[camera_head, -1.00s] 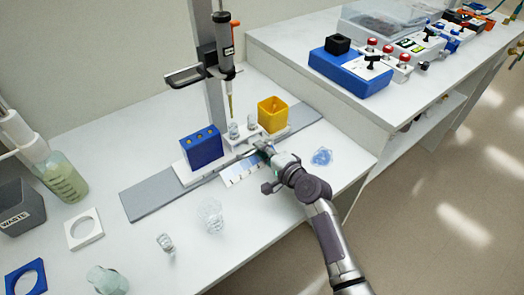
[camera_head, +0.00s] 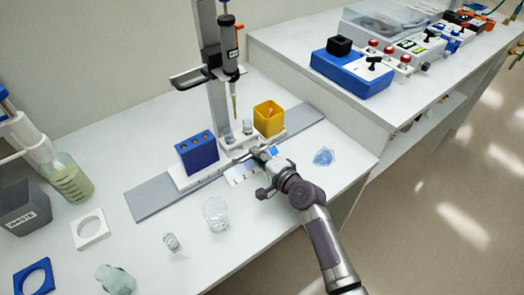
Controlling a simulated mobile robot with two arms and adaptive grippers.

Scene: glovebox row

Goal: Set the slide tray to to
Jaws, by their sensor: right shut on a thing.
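The slide tray (camera_head: 180,180) is a white carriage on a grey rail (camera_head: 150,202). It carries a blue block with holes (camera_head: 198,154) at its left, a clear vial (camera_head: 247,127) near the middle and a yellow open box (camera_head: 269,119) at its right. A pipette (camera_head: 231,60) hangs upright on a stand, its tip above the middle of the tray. My right gripper (camera_head: 258,155) is at the tray's front edge, shut on the tray; its arm hides the exact grip. A marked strip (camera_head: 242,174) lies partly hidden beside my gripper. My left gripper is out of view.
A white ring holder (camera_head: 90,229), a bottle (camera_head: 70,180) and a waste bin (camera_head: 24,208) are at the left. A crumpled blue item (camera_head: 323,157) lies right of my gripper. A higher bench (camera_head: 300,60) stands at the right.

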